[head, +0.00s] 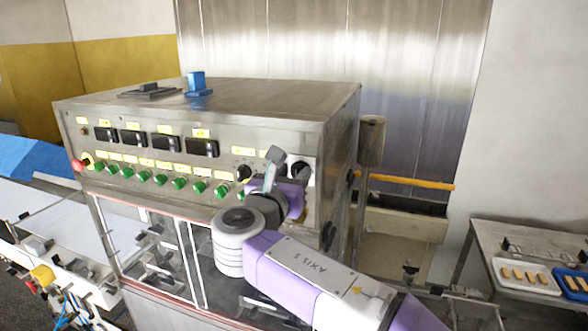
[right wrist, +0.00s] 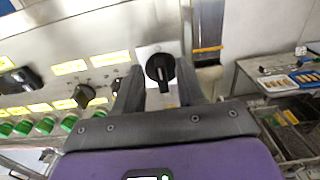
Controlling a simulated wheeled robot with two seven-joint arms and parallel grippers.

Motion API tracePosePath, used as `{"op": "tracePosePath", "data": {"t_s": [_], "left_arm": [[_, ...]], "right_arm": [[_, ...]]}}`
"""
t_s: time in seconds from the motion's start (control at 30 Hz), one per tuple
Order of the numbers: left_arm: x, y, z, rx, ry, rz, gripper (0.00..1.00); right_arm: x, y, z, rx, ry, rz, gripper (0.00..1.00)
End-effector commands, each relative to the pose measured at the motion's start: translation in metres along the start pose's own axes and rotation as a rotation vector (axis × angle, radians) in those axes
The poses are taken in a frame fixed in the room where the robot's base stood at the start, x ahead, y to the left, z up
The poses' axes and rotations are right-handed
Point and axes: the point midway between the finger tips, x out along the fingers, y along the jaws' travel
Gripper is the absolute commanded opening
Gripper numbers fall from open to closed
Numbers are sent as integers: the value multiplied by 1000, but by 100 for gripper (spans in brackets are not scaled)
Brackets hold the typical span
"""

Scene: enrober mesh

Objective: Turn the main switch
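The main switch, a black rotary knob (head: 299,168) on a pale plate, sits at the right end of the machine's control panel (head: 225,160). In the right wrist view the knob (right wrist: 160,68) stands with its grip bar near upright, slightly tilted. My right gripper (head: 283,167) is in front of the panel's right end. In the right wrist view its open fingers (right wrist: 158,76) show on either side of the knob, with gaps on both sides. I cannot tell how far the fingertips are from the panel. My left gripper is not in view.
A smaller black knob (head: 244,172) and a row of green buttons (head: 160,180) lie left of the switch. A red button (head: 77,165) is at the panel's far left. A blue object (head: 197,84) stands on the machine top. A side table (head: 485,235) with trays is at right.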

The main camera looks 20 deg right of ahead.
Motion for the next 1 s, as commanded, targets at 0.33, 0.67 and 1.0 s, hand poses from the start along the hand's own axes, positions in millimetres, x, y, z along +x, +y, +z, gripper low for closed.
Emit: {"op": "tracePosePath", "data": {"t_s": [0.33, 0.67, 1.0], "left_arm": [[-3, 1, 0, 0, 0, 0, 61], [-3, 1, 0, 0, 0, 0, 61], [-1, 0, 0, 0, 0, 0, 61]], "right_arm": [[13, 0, 0, 0, 0, 2, 39], [12, 0, 0, 0, 0, 2, 1], [12, 0, -1, 17, 1, 2, 0]]}}
